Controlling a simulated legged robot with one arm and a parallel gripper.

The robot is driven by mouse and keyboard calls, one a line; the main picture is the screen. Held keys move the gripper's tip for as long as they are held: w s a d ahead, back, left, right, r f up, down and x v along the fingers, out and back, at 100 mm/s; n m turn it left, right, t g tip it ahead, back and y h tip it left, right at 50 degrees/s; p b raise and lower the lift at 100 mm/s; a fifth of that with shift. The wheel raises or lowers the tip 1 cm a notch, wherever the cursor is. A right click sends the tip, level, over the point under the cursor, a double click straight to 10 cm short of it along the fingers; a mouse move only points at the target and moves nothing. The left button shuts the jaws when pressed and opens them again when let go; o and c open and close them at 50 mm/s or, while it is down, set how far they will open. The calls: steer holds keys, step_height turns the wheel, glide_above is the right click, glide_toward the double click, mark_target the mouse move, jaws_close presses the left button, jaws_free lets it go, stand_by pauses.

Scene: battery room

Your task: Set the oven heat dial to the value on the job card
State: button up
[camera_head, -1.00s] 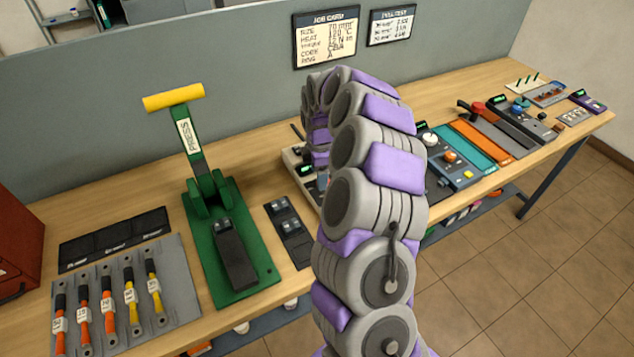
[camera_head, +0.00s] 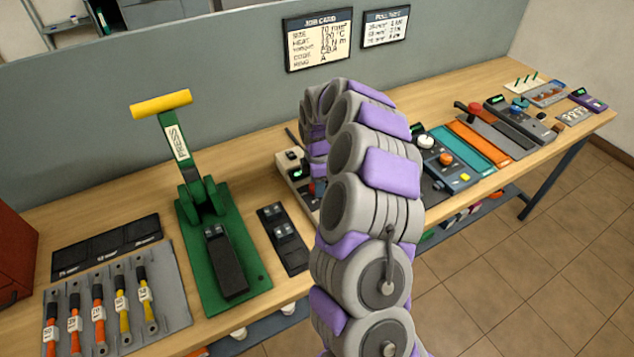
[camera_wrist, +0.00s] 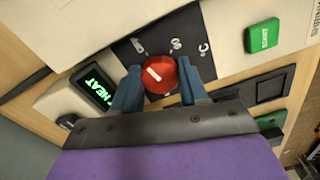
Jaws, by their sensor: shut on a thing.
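In the wrist view a red dial (camera_wrist: 160,75) with a white pointer line sits on a dark plate (camera_wrist: 183,31) with pale marks too blurred to read surely. My gripper (camera_wrist: 158,84) is shut on the dial, one blue finger on each side. A small display with green letters reading HEAT (camera_wrist: 95,87) is left of it. A green button (camera_wrist: 262,37) is at the right. The job card (camera_head: 318,40) hangs on the grey partition in the head view; its HEAT line looks like 120 °C. My arm hides most of the oven in the head view.
A green press (camera_head: 215,240) with a yellow handle stands left of my arm. A rack (camera_head: 178,290) of cables lies at the front left. Several instrument panels, including one with an orange knob (camera_head: 446,159), line the bench at the right.

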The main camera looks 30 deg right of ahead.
steer(key=shift+w+a+r, duration=0.1)
steer(key=shift+w+a, duration=0.05)
steer(key=shift+c, duration=1.4)
steer(key=shift+a, duration=0.25)
